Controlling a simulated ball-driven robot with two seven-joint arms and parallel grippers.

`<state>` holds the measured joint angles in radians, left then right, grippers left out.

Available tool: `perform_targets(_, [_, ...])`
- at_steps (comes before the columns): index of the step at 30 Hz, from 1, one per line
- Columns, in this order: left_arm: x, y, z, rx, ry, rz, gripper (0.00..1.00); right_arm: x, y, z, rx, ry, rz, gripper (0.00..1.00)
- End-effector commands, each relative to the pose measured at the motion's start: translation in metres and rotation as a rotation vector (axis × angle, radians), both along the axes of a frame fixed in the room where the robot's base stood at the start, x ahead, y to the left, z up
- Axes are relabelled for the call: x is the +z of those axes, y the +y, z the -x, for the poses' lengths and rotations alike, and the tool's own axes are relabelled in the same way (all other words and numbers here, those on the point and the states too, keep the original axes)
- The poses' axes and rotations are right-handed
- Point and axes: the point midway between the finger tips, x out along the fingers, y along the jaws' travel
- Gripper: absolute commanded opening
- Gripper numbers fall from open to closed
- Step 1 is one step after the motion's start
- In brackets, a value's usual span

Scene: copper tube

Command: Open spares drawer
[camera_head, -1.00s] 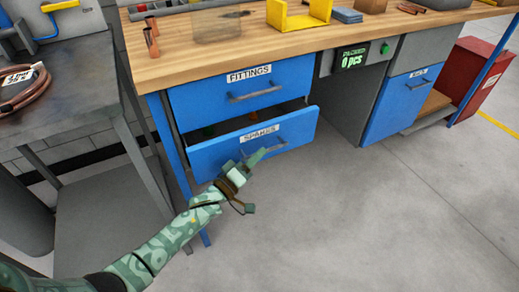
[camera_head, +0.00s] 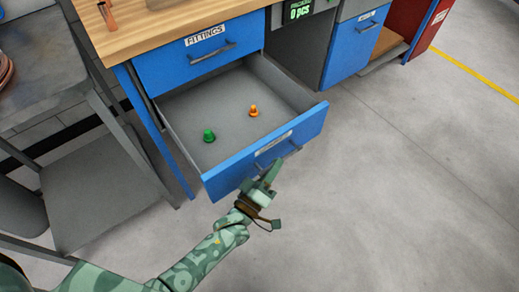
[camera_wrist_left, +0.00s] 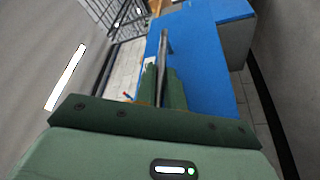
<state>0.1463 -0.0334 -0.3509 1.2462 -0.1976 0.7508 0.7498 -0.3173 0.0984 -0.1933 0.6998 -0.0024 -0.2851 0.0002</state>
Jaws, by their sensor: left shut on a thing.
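The blue spares drawer (camera_head: 225,181) is pulled well out below the shut fittings drawer (camera_head: 190,60). Its grey inside shows a green cone-like piece (camera_head: 209,136) and an orange one (camera_head: 253,111) standing apart on the floor. My left gripper (camera_head: 270,174) is at the front of the spares drawer, shut on its bar handle (camera_head: 290,152). In the left wrist view, the fingers (camera_wrist_left: 162,88) close around the dark handle bar (camera_wrist_left: 163,50) in front of the blue drawer face (camera_wrist_left: 205,60). My right gripper is in neither view.
A wooden bench top (camera_head: 130,28) lies above the drawers. A grey table (camera_head: 40,75) stands at the left, with its legs near the drawer. Another blue cabinet front (camera_head: 352,48) is at the right. The floor before the drawer is clear.

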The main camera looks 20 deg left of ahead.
Motion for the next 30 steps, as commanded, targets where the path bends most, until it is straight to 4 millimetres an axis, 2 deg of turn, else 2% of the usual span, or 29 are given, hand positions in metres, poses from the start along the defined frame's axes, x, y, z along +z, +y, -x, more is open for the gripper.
perform_targets(3, [-0.001,-0.012,0.01,-0.001,0.004,0.001,0.0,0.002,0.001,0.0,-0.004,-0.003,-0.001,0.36])
perform_targets(9, [-0.002,-0.022,0.019,0.001,0.005,-0.002,0.0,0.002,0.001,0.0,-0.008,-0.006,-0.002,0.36])
perform_targets(22, [-0.003,-0.024,0.02,0.0,0.006,-0.002,0.0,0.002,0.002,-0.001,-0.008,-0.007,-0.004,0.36])
perform_targets(23, [-0.003,-0.024,0.02,0.0,0.006,-0.002,0.19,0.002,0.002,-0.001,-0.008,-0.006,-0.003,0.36])
perform_targets(24, [-0.003,-0.024,0.02,0.0,0.006,-0.002,0.3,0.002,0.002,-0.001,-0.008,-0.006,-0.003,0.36])
perform_targets(30, [-0.001,-0.024,0.02,0.0,0.002,-0.001,0.33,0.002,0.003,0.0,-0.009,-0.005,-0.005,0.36])
